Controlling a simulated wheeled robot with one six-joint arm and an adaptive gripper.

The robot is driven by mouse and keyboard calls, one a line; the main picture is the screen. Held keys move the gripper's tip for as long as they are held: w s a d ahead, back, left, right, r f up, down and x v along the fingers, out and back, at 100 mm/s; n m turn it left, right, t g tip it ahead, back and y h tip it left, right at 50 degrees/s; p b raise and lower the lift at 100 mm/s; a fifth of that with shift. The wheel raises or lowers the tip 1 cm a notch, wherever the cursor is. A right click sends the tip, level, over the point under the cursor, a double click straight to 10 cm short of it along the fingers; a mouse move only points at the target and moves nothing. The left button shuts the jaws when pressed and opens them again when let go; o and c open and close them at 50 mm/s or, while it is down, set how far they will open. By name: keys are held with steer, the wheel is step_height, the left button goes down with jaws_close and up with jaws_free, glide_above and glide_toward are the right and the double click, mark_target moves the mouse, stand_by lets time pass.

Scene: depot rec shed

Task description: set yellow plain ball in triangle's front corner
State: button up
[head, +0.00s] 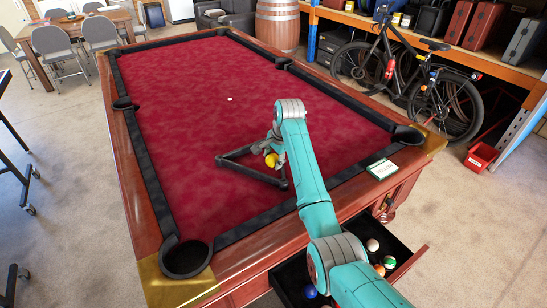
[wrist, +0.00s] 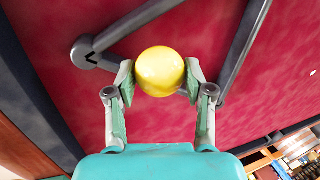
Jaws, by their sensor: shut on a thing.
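My gripper (head: 268,151) is shut on the yellow plain ball (head: 271,160), low over the red cloth. In the wrist view the ball (wrist: 160,71) sits between the two fingertips (wrist: 160,82), with no stripe visible. The black triangle (head: 250,173) lies on the cloth toward the near end of the table. One corner points left and another lies close to the near rail; the rest is partly hidden by my arm. In the wrist view a triangle corner (wrist: 85,52) shows left of the ball, and another bar (wrist: 243,45) runs to its right. I cannot tell whether the ball touches the cloth.
The pool table's red cloth (head: 190,95) is mostly clear, with a small white spot (head: 229,99) beyond the triangle. Dark rails and pockets (head: 186,258) edge it. An open drawer (head: 408,262) at the near side holds several balls.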

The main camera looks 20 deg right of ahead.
steer(key=shift+f, duration=1.15)
stand_by(0.6)
steer(key=o, duration=1.3)
steer(key=shift+o, duration=0.2)
steer(key=shift+r, duration=0.1)
steer(key=v, duration=1.2)
